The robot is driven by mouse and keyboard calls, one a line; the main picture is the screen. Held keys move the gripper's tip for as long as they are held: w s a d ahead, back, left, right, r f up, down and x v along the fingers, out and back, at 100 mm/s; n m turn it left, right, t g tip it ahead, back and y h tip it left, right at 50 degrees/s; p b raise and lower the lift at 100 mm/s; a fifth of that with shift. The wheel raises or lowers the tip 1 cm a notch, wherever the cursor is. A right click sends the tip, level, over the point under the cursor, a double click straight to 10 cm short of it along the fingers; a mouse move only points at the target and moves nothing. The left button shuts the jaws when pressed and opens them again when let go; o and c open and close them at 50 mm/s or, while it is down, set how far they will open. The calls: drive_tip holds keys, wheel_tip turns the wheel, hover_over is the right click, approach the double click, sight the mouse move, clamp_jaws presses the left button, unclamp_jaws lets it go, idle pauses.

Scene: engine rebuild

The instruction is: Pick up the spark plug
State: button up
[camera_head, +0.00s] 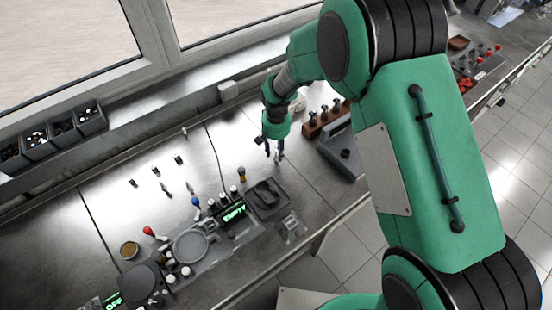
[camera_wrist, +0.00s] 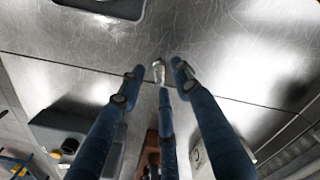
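My gripper (camera_head: 273,153) hangs over the steel bench right of centre, pointing down with its blue fingers spread. In the wrist view my gripper (camera_wrist: 157,68) shows three blue fingers, with clear gaps between their tips. A small pale, shiny piece (camera_wrist: 158,71) shows between the tips; I cannot tell whether it is the spark plug or a fingertip pad. In the head view, several small slim pieces lie on the bench well left of my gripper, among them a light one (camera_head: 190,188) and another (camera_head: 165,187). They are too small to identify surely as spark plugs.
A dark console (camera_head: 213,236) with knobs and a green display stands at the bench's front. A grey box (camera_head: 341,158) and a brown rack (camera_head: 323,124) of cylinders stand right of my gripper. Parts bins (camera_head: 62,132) line the window side. Bare bench lies left of my gripper.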

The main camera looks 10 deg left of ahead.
drive_tip(key=shift+f, duration=0.35)
drive_tip(key=shift+c, duration=0.2)
clamp_jaws()
